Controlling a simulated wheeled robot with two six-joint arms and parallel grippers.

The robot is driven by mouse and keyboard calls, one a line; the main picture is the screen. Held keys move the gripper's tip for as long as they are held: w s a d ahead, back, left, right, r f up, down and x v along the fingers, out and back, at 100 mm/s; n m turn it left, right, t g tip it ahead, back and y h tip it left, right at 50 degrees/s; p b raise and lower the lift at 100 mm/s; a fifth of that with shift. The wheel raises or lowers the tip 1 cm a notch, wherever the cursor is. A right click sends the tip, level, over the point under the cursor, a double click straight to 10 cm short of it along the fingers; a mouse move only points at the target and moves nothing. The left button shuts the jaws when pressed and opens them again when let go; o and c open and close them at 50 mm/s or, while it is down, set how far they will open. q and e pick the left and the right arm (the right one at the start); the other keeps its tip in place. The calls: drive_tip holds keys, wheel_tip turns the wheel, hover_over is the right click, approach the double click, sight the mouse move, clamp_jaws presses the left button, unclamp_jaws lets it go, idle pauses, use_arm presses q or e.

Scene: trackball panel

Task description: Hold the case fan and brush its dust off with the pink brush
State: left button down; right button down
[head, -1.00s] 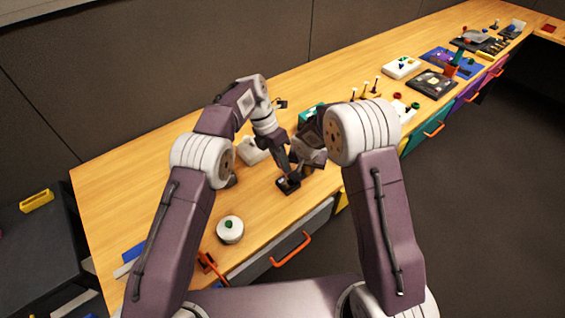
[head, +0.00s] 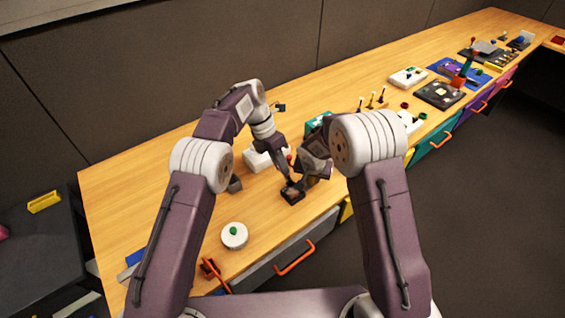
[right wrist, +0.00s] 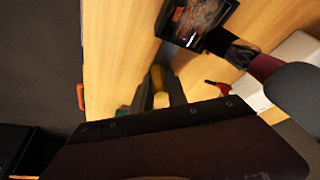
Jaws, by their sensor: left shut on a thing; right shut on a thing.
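The case fan (head: 292,193) is a small dark square over the front part of the table. In the right wrist view its face (right wrist: 202,16) shows a reddish-brown, dusty-looking middle in a black frame. My left gripper (head: 287,180) is shut on the fan; its dark fingers (right wrist: 230,48) also show at the fan's edge in the right wrist view. My right gripper (right wrist: 157,92) is shut on a narrow yellowish piece (right wrist: 158,77), taken to be part of the brush; no pink shows on it. It is just right of the fan, apart from it in the right wrist view.
A white box (head: 262,159) with a red knob stands behind the fan. A white round base with a green knob (head: 234,235) is at front left. A teal box (head: 318,122) and several panels (head: 408,77) lie farther right.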

use_arm(q)
drive_tip(key=shift+s+a, duration=0.5)
drive_tip(key=shift+s, duration=0.35)
drive_tip(key=shift+f, duration=0.1)
drive_tip(key=shift+s+d, duration=0.35)
drive_tip(key=shift+s, duration=0.1)
drive_tip(key=shift+s+d+f, duration=0.1)
drive_tip(key=shift+s+d, duration=0.25)
drive_tip(key=shift+s, duration=0.15)
drive_tip(key=shift+w+f, duration=0.1)
drive_tip(key=shift+w+d+f, duration=0.1)
drive_tip(key=shift+w+d, duration=0.2)
drive_tip(key=shift+d, duration=0.2)
